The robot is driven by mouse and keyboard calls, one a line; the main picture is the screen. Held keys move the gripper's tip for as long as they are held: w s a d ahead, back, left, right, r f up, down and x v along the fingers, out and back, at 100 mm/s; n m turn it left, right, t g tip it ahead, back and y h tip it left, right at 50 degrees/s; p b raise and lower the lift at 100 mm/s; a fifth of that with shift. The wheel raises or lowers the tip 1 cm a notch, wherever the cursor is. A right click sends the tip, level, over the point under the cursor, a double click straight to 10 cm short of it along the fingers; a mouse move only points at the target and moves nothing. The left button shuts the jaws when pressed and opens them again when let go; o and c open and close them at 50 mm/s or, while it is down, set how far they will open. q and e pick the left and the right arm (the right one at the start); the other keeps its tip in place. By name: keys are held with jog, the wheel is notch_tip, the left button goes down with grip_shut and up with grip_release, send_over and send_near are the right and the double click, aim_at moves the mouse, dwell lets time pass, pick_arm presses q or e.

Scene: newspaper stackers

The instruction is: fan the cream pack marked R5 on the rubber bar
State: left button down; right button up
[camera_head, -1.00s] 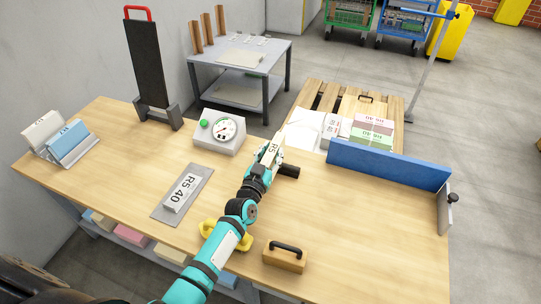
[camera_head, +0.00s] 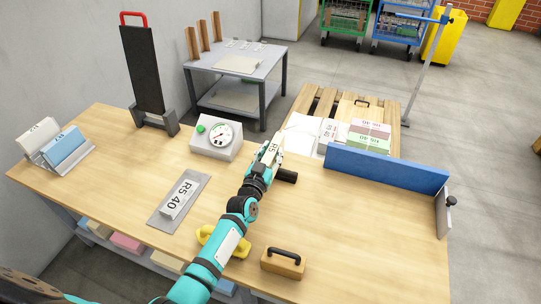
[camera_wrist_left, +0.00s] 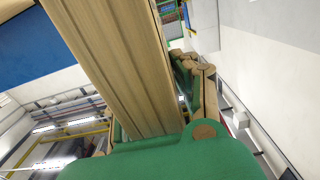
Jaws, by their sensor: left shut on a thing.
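The cream pack marked R5 (camera_head: 270,153) is held by my left gripper (camera_head: 268,162) over the middle of the wooden table, near its back edge. In the left wrist view the pack's striped edge (camera_wrist_left: 115,65) fills the centre, with a green finger pad (camera_wrist_left: 190,85) along its right side. The black rubber bar (camera_head: 287,176) is just right of the gripper, partly hidden by it. I cannot tell whether the pack touches the bar. My right gripper is not in view.
A wooden block with a handle (camera_head: 283,263) is at the front edge. A blue fence (camera_head: 387,168) borders the back right; the right tabletop is clear.

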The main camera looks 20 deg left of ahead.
aim_at(277, 142)
pick_arm(q)
jog(key=shift+w, duration=0.2)
jog(key=shift+w+b, duration=0.3)
jog(key=shift+w, duration=0.25)
jog(key=shift+w, duration=0.1)
jog(key=shift+w, duration=0.5)
jog(key=shift+b, duration=0.3)
jog(key=shift+w, duration=0.1)
jog(key=shift+w+d+b, duration=0.1)
jog(key=shift+w+b, duration=0.2)
jog(key=shift+w, duration=0.25)
jog(key=shift+w+b, duration=0.35)
jog(key=shift+w, duration=0.25)
